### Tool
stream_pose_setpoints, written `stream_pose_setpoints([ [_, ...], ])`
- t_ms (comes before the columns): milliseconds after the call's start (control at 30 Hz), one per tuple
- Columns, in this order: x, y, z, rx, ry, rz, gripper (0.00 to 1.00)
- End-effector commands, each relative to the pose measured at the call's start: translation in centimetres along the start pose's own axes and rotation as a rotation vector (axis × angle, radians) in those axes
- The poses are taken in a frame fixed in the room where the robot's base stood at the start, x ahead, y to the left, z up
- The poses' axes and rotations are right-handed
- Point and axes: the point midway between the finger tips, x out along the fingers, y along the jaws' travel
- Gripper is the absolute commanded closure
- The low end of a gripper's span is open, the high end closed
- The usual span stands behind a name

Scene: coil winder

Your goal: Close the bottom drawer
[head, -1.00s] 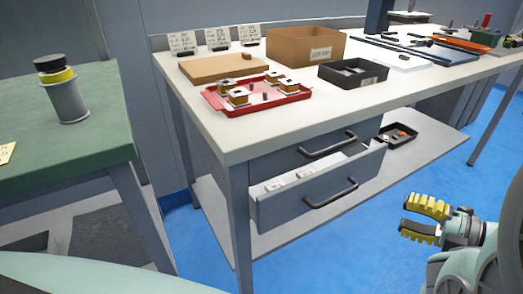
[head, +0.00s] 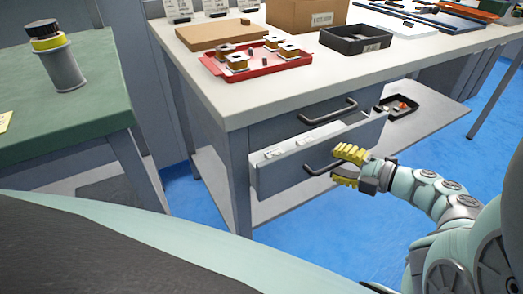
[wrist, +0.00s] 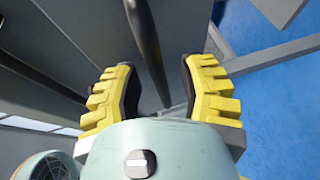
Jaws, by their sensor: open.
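The bottom drawer (head: 285,186) of the grey workbench is pulled part way out, with white labelled items showing inside along its top edge. Its dark bar handle (head: 322,168) is on the front face. My gripper (head: 347,166) is open at the right end of this handle, with yellow ridged fingers. In the wrist view the dark handle bar (wrist: 148,45) passes between the two open fingers (wrist: 160,95). I cannot tell whether a finger touches it. The top drawer (head: 290,128) above is shut.
The white benchtop (head: 225,108) holds a red tray (head: 215,70) of coils, a black bin (head: 357,38) and cardboard boxes. A lower shelf (head: 440,118) carries a small dark tray (head: 396,107). A green table (head: 85,100) stands left. Blue floor is clear in front.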

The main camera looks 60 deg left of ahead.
Motion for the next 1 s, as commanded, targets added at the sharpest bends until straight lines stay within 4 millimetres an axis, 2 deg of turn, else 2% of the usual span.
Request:
stream_pose_setpoints([
  [233,0.24,0.01,-0.07,-0.001,0.003,-0.001,0.59],
  [267,0.24,0.01,-0.07,-0.001,0.003,-0.001,0.54],
  [700,0.16,0.00,-0.03,0.000,0.001,-0.001,0.99],
  [1000,0.12,-0.01,-0.01,0.000,0.000,0.000,1.00],
])
